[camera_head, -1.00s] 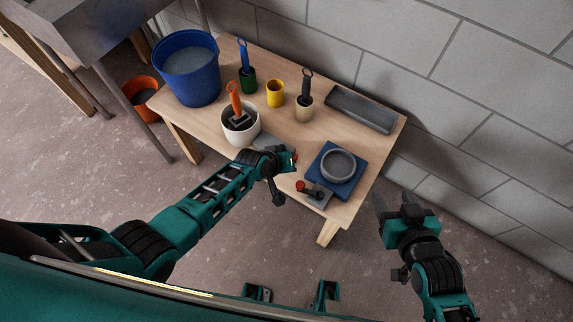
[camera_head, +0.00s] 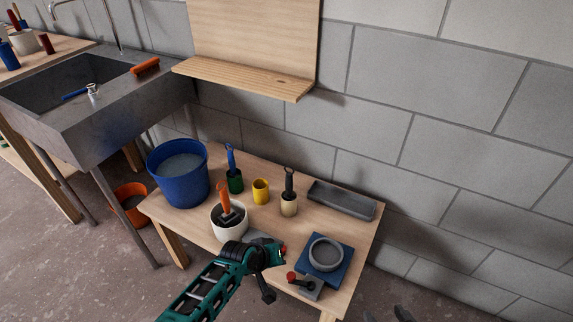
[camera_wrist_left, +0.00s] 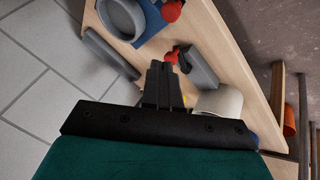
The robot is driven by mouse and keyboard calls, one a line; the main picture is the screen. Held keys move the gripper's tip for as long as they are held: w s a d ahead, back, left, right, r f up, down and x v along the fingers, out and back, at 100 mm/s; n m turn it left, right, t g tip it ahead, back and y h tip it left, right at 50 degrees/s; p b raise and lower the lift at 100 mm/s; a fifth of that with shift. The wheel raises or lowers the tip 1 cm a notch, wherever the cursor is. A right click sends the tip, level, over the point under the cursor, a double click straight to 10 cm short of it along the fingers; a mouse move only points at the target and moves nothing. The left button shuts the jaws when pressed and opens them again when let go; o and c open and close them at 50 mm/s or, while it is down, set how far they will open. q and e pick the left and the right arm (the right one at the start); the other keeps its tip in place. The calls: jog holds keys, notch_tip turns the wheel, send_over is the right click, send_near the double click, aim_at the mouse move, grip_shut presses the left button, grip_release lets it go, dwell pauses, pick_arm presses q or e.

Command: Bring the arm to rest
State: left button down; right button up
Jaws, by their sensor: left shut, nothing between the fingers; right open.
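My left arm reaches in from the bottom of the head view, over the front of the low wooden table (camera_head: 330,222). Its wrist is just in front of the white pot, and its fingers are hidden there. In the left wrist view my left gripper (camera_wrist_left: 162,72) is shut and empty, its fingers together above the table. My right gripper (camera_head: 386,315) shows only as two dark fingertips at the bottom edge of the head view, right of the table. They are spread apart, with nothing seen between them.
On the table stand a blue bucket (camera_head: 180,178), the white pot (camera_head: 228,232), small cups with brushes, a grey tray (camera_head: 342,200), and a grey dish (camera_head: 326,254) on a blue plate. A red-knobbed grey tool (camera_head: 306,285) lies close to the left wrist. A wooden shelf (camera_head: 245,78) hangs behind.

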pick_arm(q)
jog(key=s+a+r+m+t+y, duration=0.1)
jog(key=s+a+r+m+t, duration=0.1)
jog(key=s+a+r, duration=0.2)
jog(key=s+a+r+m+t+y, duration=0.1)
jog(key=s+a+r, duration=0.4)
jog(key=s, duration=0.8)
jog(key=a+m+t, duration=0.1)
jog(key=a+t, duration=0.1)
jog(key=shift+a+r+m, duration=0.3)
jog(key=shift+a+m, duration=0.1)
